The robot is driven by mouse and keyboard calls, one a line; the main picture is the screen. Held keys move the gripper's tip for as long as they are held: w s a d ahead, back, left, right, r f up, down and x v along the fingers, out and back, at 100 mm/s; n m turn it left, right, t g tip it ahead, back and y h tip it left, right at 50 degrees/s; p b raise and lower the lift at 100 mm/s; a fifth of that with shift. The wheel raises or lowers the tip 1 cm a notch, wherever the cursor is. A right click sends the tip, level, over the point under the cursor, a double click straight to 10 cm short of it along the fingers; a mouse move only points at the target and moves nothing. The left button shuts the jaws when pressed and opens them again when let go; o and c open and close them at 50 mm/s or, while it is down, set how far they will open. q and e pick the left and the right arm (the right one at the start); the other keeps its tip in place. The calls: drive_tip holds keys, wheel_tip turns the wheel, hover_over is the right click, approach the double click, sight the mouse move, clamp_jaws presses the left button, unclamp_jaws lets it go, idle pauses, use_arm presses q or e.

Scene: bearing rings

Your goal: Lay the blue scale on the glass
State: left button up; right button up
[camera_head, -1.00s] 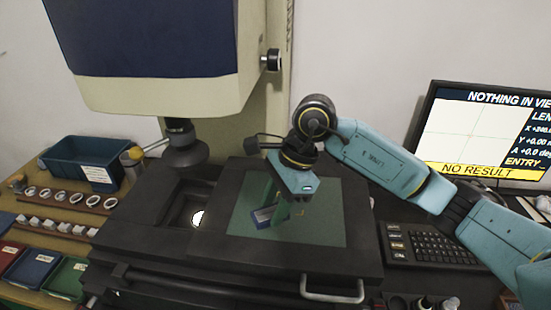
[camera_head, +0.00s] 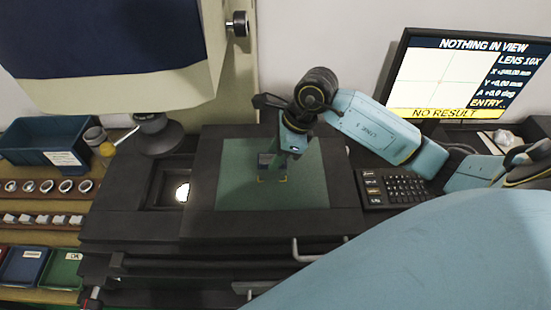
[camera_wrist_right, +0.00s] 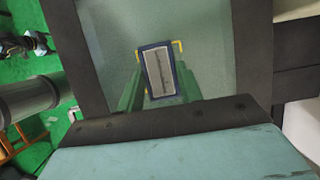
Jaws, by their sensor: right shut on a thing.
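The blue scale (camera_wrist_right: 160,72), a small plate with a blue border and a grey ruled face, sits between the green fingers of my right gripper (camera_wrist_right: 158,82). In the head view the scale (camera_head: 265,161) is partly hidden by the right gripper (camera_head: 277,158), which is shut on it. Yellow corner marks (camera_wrist_right: 178,47) on the glass frame the scale in the wrist view. I cannot tell whether the scale touches the glass. My left gripper is out of view.
The lens column (camera_head: 155,135) hangs left of the glass, beside a recess with a bright spot (camera_head: 182,192). A blue bin (camera_head: 50,142), rings (camera_head: 47,186) and small trays stand at left. A keypad (camera_head: 395,188) and monitor (camera_head: 465,75) are right. My teal body part covers the lower right.

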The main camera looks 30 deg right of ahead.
drive_tip(key=shift+f, duration=1.3)
drive_tip(key=shift+f, duration=0.2)
drive_tip(key=o, duration=1)
drive_tip(key=shift+r, duration=0.15)
drive_tip(key=v, duration=1.2)
